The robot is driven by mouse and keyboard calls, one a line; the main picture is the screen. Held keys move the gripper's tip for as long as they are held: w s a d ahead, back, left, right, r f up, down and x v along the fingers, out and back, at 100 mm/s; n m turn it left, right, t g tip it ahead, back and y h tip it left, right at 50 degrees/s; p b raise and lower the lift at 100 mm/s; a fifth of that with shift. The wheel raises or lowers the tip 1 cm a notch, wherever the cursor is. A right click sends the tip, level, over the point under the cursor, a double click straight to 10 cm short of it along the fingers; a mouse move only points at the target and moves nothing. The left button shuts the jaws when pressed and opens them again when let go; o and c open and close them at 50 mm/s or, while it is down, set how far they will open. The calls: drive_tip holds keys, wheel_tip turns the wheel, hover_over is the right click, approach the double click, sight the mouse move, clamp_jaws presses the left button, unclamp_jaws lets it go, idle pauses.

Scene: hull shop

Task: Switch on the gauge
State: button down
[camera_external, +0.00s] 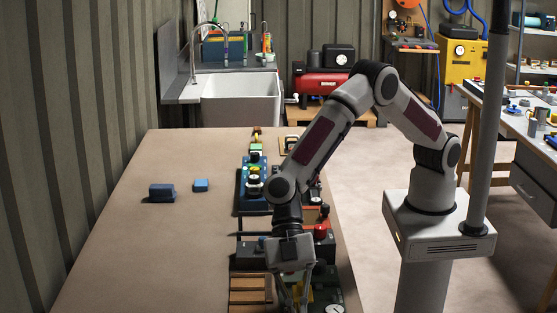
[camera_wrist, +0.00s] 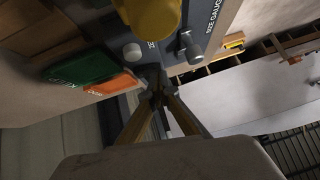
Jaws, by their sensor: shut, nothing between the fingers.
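The gauge is a grey panel lettered "SIZE GAUGE" (camera_wrist: 205,30) in the wrist view. It carries a large yellow round part (camera_wrist: 152,14), a small grey knob (camera_wrist: 132,51) and a grey metal lever-like part (camera_wrist: 188,46). I cannot tell whether it is on. My gripper (camera_wrist: 158,88) is shut and empty, its tips close to the panel's edge below the yellow part; contact cannot be made out. In the external view my gripper (camera_external: 292,303) points down over the near end of the bench.
A green block (camera_wrist: 82,66) and an orange block (camera_wrist: 114,83) lie left of my fingertips. A wooden slatted rack (camera_external: 250,290) is left of my gripper. Several devices line the bench beyond it. Two blue blocks (camera_external: 161,193) (camera_external: 201,185) lie on the clear left side of the bench.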

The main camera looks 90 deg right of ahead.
drive_tip(key=shift+s+f, duration=0.1)
drive_tip(key=shift+f+t, duration=0.2)
drive_tip(key=shift+t, duration=0.1)
idle(0.4)
drive_tip(key=shift+w+r, duration=0.2)
drive_tip(key=shift+w, duration=0.4)
drive_tip(key=shift+w, duration=0.15)
drive_tip(key=shift+r, duration=0.15)
